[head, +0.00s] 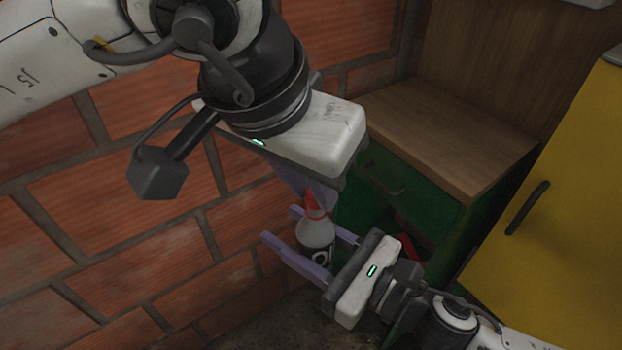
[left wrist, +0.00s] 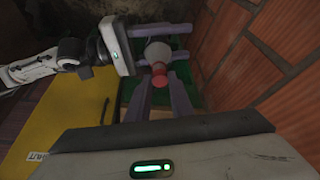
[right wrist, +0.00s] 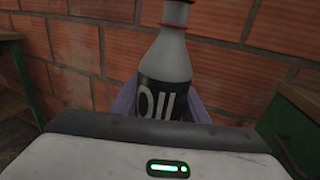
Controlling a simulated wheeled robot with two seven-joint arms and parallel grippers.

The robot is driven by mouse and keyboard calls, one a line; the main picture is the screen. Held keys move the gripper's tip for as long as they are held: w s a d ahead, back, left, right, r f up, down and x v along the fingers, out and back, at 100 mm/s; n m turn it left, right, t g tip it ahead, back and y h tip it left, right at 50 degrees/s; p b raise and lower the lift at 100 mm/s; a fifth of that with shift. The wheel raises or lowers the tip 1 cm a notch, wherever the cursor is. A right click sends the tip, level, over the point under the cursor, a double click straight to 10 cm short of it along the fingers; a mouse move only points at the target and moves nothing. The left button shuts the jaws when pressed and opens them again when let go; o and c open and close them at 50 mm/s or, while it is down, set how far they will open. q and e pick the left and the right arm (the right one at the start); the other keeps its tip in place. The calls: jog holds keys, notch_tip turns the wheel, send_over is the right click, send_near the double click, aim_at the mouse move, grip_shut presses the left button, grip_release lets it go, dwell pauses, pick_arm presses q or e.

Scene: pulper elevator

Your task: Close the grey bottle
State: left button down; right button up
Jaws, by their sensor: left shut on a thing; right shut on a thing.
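The grey bottle (head: 316,236) stands upright, with a black label reading "OIL" in the right wrist view (right wrist: 165,75). Its red cap (head: 314,206) is at the top and also shows in the left wrist view (left wrist: 159,81). My left gripper (head: 311,196) points down from above, its fingers shut on the cap. My right gripper (head: 282,226) comes in from the lower right, its fingers on either side of the bottle's body and shut on it. The head view hides where the left fingertips meet the cap, and the right wrist view cuts off most of the cap.
A brick wall (head: 110,225) stands close on the left and behind the bottle. A green cabinet with a wooden top (head: 440,130) stands to the right. Dark floor (head: 290,325) shows below.

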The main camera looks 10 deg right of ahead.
pick_arm(q)
jog(key=shift+f, duration=0.55)
jog(key=m+g, duration=0.1)
jog(key=m, duration=0.2)
jog(key=shift+w+a+h, duration=0.1)
jog(key=shift+w+h, duration=0.05)
jog(key=shift+h, duration=0.15)
jog(key=m+g, duration=0.1)
jog(key=m, duration=0.2)
jog(key=shift+w+m, duration=0.1)
jog(key=shift+m, duration=0.2)
jog(key=c, duration=1.6)
grip_release()
jog(key=shift+o, duration=0.2)
